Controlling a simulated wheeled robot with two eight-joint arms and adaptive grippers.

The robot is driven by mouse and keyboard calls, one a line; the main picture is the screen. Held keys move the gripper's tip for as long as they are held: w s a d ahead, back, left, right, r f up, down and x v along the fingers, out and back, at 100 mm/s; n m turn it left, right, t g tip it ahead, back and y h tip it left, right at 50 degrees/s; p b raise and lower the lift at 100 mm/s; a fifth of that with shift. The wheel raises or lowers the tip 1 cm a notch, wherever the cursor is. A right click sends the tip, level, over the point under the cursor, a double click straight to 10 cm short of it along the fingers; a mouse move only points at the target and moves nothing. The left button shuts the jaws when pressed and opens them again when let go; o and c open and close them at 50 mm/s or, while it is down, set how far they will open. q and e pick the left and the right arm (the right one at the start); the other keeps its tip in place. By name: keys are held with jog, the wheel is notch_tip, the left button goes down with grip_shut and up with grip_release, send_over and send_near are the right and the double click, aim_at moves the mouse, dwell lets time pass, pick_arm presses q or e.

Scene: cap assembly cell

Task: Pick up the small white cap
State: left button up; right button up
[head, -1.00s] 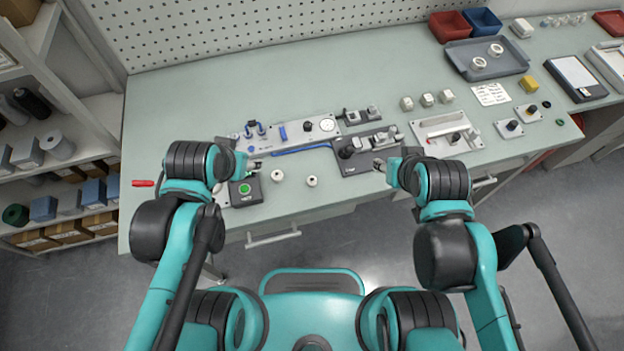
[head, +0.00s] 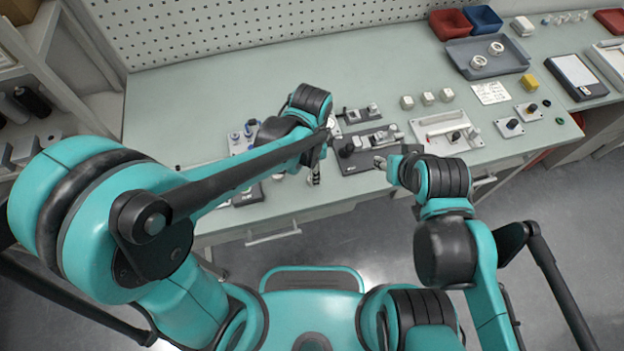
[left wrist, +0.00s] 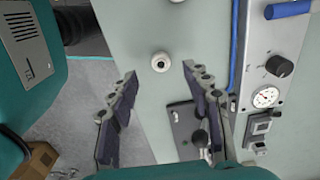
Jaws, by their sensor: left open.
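A small white cap (left wrist: 160,62) with a dark centre hole lies on the pale green bench, seen in the left wrist view. My left gripper (left wrist: 160,74) is open and empty, its two fingers apart with the cap showing between and just beyond their tips. In the head view the left gripper (head: 315,180) points down over the bench's front part and hides what is under it. Another white cap (head: 278,176) shows beside my left forearm. My right gripper (head: 380,163) hovers by the dark fixture plate; its finger opening is too small to tell.
The dark fixture plate (head: 360,158) lies right of my left gripper. The gauge panel (left wrist: 270,85) and a blue tube (left wrist: 234,45) are close to the right finger. Several pale blocks (head: 428,98) stand farther back. The back left of the bench is clear.

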pick_arm(q)
jog(key=f+b, duration=0.1)
jog(key=f, duration=0.1)
jog(key=f+b, duration=0.1)
jog(key=f, duration=0.2)
jog(key=shift+w+d, duration=0.15)
jog(key=shift+d, duration=0.05)
jog(key=shift+r, duration=0.1)
jog(key=shift+c, duration=0.4)
jog(key=c, duration=0.7)
